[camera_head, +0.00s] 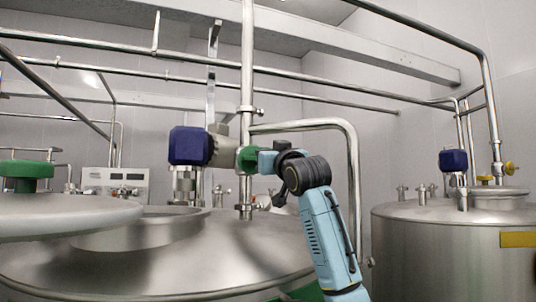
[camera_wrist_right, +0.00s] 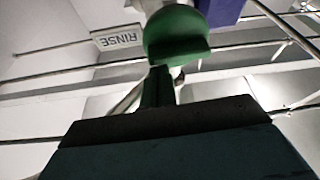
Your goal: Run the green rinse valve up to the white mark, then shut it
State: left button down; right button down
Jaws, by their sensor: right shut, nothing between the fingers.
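The green rinse valve knob (camera_head: 247,158) sits on the steel pipework near the middle of the head view, to the right of a dark blue block. My right gripper (camera_head: 268,160) is right beside it. In the right wrist view the green knob (camera_wrist_right: 176,38) is large, with a flat-edged lower part. The shut, empty right fingers (camera_wrist_right: 158,72) point at its lower edge; whether they touch it I cannot tell. A sign reading RINSE (camera_wrist_right: 118,38) appears upside down to the left of the knob. I cannot make out a white mark. My left gripper is not in view.
A dark blue block (camera_head: 189,146) sits just left of the valve. A vertical steel pipe and a bent pipe (camera_head: 352,170) stand close to my right arm. Large steel tanks lie below (camera_head: 190,262) and at right (camera_head: 430,250). Another green knob (camera_head: 26,172) is at far left.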

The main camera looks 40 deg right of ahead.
jog(key=shift+r, duration=0.1)
jog(key=s+a, duration=0.3)
jog(key=s, duration=0.5)
jog(key=shift+s+a+r, duration=0.25)
jog(key=shift+s+a, duration=0.1)
jog(key=shift+s, duration=0.05)
